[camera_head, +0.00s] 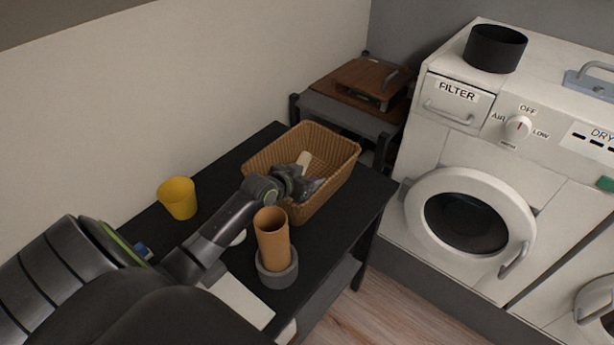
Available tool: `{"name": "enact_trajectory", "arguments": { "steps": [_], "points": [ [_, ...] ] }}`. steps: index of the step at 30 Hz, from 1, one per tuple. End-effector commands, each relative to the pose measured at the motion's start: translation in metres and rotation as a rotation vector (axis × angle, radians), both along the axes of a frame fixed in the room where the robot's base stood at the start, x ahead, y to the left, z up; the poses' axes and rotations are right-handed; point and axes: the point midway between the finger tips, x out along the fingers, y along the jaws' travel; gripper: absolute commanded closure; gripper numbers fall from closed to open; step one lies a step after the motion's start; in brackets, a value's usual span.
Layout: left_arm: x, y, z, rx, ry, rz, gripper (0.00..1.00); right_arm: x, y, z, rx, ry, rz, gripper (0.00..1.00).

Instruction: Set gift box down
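My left arm reaches in from the left, and my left gripper (308,187) is over the near part of a woven tan basket (333,182) on the black table. The gripper is small and dark here, and I cannot tell whether its fingers are open or shut or hold anything. A pale cream object (304,160) shows just behind the gripper, inside the basket's outline. I cannot tell whether it touches the gripper. I cannot make out anything that is clearly a gift box. My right gripper is not in view.
The black table (341,232) also bears a yellow cup (178,198) and an orange-brown cylinder (272,240) in a grey round holder (277,272). A brown wooden item (370,82) lies on a rack behind. A white dryer (420,150) with a black pot (495,49) stands right.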

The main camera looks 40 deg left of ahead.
Motion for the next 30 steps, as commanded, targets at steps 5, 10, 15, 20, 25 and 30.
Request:
{"name": "enact_trajectory", "arguments": {
  "steps": [5, 10, 15, 20, 25, 30],
  "points": [
    [-0.006, 0.003, -0.014, 0.01, 0.03, 0.003, 0.37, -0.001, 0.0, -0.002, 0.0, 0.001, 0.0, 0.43],
    [-0.006, 0.003, -0.005, 0.011, 0.029, 0.004, 0.37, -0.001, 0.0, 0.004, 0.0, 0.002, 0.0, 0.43],
    [-0.019, 0.005, 0.006, 0.012, 0.026, 0.003, 0.37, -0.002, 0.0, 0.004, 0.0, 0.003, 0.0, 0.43],
    [-0.039, 0.006, 0.02, 0.011, 0.021, 0.002, 0.37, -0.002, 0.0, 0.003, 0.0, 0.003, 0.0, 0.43],
    [-0.057, 0.007, 0.032, 0.008, 0.017, 0.001, 0.37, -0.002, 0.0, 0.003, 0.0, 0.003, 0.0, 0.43],
    [-0.067, 0.008, 0.039, 0.005, 0.016, 0.001, 0.37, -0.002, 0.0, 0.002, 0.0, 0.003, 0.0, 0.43]
  ]
}}
